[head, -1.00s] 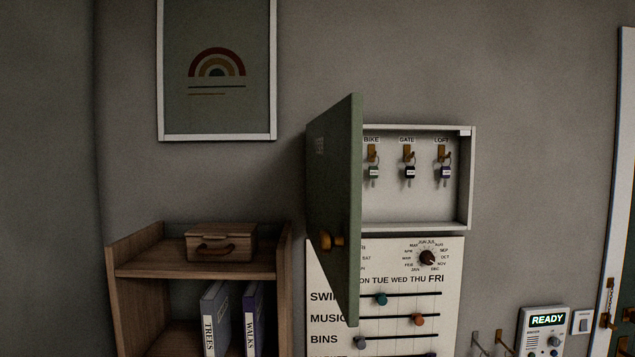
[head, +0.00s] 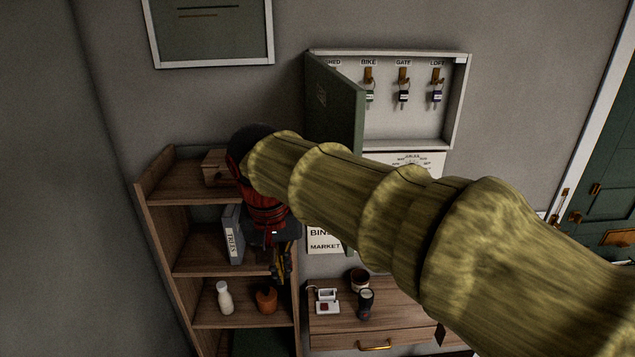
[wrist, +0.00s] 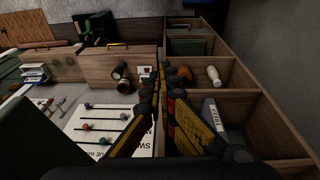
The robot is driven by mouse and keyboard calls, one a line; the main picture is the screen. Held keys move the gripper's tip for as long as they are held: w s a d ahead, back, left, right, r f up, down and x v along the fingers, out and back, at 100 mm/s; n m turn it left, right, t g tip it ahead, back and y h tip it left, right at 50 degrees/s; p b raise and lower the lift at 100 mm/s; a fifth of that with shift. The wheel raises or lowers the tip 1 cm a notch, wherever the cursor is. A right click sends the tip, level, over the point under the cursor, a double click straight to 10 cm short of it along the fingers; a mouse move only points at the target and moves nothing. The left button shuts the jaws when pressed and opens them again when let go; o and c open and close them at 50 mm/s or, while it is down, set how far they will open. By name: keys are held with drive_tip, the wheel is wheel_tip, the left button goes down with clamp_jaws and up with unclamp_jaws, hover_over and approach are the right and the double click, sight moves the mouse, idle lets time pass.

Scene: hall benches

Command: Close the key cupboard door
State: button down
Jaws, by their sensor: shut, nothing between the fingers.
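The key cupboard (head: 461,100) is a shallow white box on the wall in the head view, with keys on labelled hooks inside. Its green door (head: 337,105) stands open at the left side and juts toward me. My arm hides the door's lower part and its knob. My gripper (head: 281,272) points down in front of the wooden shelf, left of and below the door. It is shut and empty. In the wrist view the closed fingers (wrist: 160,75) point past the shelf, and a dark green panel, probably the door (wrist: 32,138), shows at lower left.
A low drawer cabinet (head: 335,335) carries a torch and cup. A white planner board (wrist: 85,125) hangs below the cupboard.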

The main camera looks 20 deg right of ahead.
wheel_tip(320, 180, up, 18)
drive_tip(key=w+f+m+g+h+p, duration=0.1)
drive_tip(key=w+m+g+h+p, duration=0.25)
drive_tip(key=m, duration=1.35)
drive_tip(key=s+d+f+p, duration=0.2)
drive_tip(key=d+f, duration=0.5)
drive_tip(key=f, duration=0.1)
drive_tip(key=shift+d+f+t, duration=0.35)
drive_tip(key=shift+d, duration=0.05)
drive_tip(key=shift+s+d, duration=0.1)
drive_tip(key=shift+d, duration=0.05)
